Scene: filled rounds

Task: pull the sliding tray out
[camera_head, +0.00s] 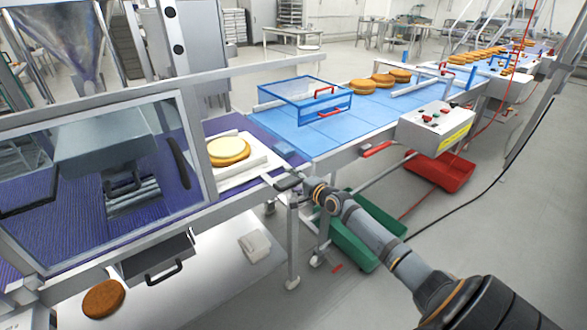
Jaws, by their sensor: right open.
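A white sliding tray (260,174) sits at the near end of the line, beside the guarded machine. A round cake (228,151) with a pale yellow top lies on it. My right gripper (288,182) is at the tray's right front edge, with its fingers open. Whether they surround any part of the tray is too small to tell. Below the machine, a grey metal drawer (150,259) with a black bar handle juts out over a white surface; it is well left of my right gripper. My left gripper is not in view.
A clear-sided machine guard (95,170) stands left of the tray. A blue conveyor (350,120) with a blue-framed cover (303,97) runs to the back right. A control box (436,124), a green bin (350,245) and a red bin (440,170) are on the right.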

